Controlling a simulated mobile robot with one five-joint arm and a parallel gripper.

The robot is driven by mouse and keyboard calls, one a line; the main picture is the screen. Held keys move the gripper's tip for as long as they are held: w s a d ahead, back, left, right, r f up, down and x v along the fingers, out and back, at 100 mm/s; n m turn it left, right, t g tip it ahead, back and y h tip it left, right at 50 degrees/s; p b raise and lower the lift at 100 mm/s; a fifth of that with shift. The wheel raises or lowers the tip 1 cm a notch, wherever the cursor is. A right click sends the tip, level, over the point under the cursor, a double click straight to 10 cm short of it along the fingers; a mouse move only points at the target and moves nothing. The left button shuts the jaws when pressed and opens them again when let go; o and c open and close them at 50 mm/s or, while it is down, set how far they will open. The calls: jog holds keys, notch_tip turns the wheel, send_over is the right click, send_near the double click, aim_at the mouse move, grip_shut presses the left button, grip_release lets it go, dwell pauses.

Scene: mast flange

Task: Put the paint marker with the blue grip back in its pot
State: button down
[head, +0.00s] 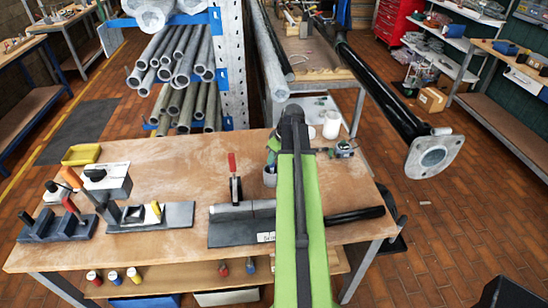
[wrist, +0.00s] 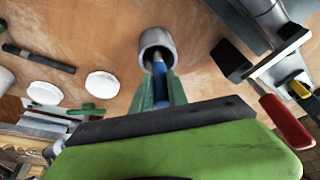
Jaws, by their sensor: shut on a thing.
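The paint marker with the blue grip (wrist: 160,70) is between the green fingers of my gripper (wrist: 160,80) in the wrist view, and the gripper is shut on it. The marker's far end overlaps the mouth of a grey round pot (wrist: 157,40). I cannot tell how deep the end sits inside. In the head view the pot (head: 270,178) stands on the wooden workbench, just below my gripper (head: 272,153). My green arm hides part of that area, and the marker is not clear there.
White round cups (head: 332,125) stand on the bench behind my arm; they also show in the wrist view (wrist: 101,85). A red-handled clamp (head: 233,175) and a dark bar (head: 355,215) are near. A yellow tray (head: 81,154) lies far left. Bare wood surrounds the pot's left side.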

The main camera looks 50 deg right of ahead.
dwell(0.4)
jog(key=c, duration=1.2)
grip_release()
jog(key=shift+r, duration=0.1)
jog(key=p+v, duration=1.6)
jog(key=v, duration=0.1)
jog(key=shift+p, duration=0.3)
